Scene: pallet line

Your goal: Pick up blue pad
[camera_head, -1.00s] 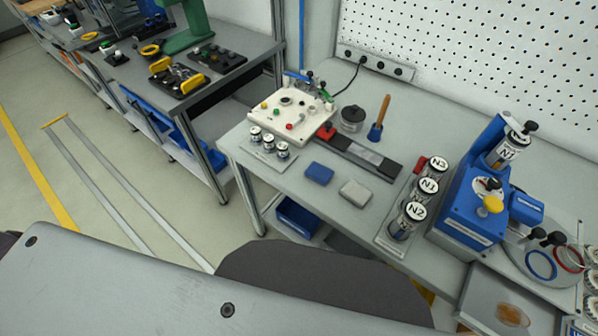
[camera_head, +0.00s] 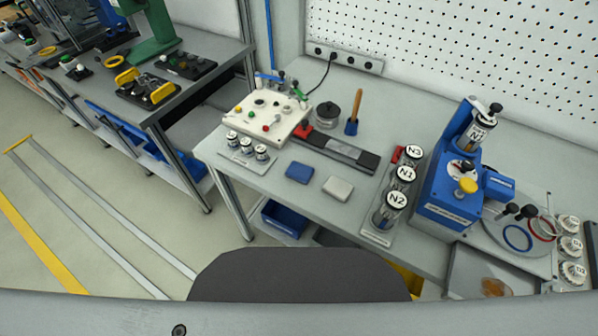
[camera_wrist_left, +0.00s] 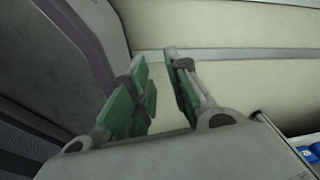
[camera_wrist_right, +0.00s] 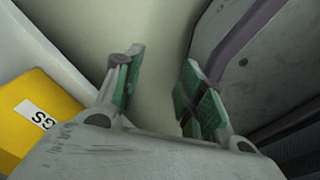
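The blue pad (camera_head: 299,172) lies flat on the grey workbench (camera_head: 270,205), near its front edge, left of a light grey pad (camera_head: 337,188). The two pads are apart. Neither gripper shows in the head view. In the left wrist view my left gripper (camera_wrist_left: 158,85) has its green-padded fingers apart, with nothing between them. In the right wrist view my right gripper (camera_wrist_right: 158,82) also has its fingers apart and is empty. Neither wrist view shows the blue pad.
Behind the pads are a white control box (camera_head: 266,115) and a dark rail (camera_head: 335,152). Small jars (camera_head: 247,146) stand left, taller labelled jars (camera_head: 397,190) right, by a blue machine (camera_head: 450,185). A blue bin (camera_head: 284,218) is below the bench. A yellow box (camera_wrist_right: 42,115) shows near my right gripper.

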